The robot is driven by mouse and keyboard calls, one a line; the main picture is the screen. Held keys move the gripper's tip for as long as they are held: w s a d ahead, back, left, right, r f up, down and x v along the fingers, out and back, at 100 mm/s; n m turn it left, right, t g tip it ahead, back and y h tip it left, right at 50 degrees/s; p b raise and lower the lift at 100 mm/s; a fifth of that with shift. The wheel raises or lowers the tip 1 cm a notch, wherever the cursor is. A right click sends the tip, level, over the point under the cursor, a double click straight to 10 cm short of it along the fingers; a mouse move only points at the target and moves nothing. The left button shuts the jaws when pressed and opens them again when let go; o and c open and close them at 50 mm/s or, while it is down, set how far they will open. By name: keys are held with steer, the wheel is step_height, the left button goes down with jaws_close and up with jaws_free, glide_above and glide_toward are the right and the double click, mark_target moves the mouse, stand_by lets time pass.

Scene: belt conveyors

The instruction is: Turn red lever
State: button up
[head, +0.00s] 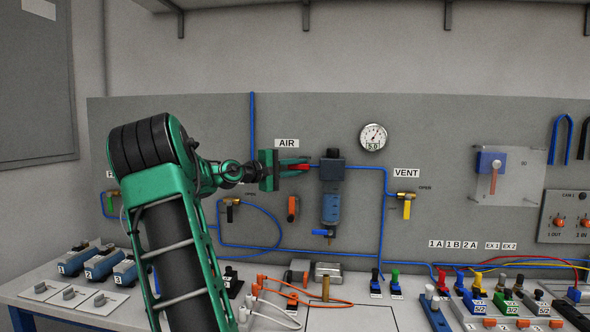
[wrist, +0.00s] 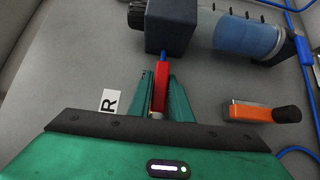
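The red lever (head: 298,167) is at the valve below the AIR sign (head: 287,143) on the grey wall panel. It lies roughly level, along the blue pipe. In the wrist view the red lever (wrist: 160,86) is between the two green fingers of my gripper (wrist: 160,95), which sit close on both its sides with no clear gap. My gripper (head: 292,172) also shows in the head view, reaching in from the left. It hides the valve body.
A filter unit with a blue bowl (head: 331,208) is just right of the lever. An orange-handled part (head: 292,208) is below it. The VENT valve's yellow lever (head: 407,209) hangs down farther right. A gauge (head: 373,136) is above. The bench below carries several blocks and cables.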

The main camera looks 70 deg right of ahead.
steer(key=o, duration=0.3)
steer(key=shift+w+a, duration=0.1)
steer(key=shift+w, duration=0.35)
steer(key=shift+s, duration=0.3)
steer(key=v, duration=1.1)
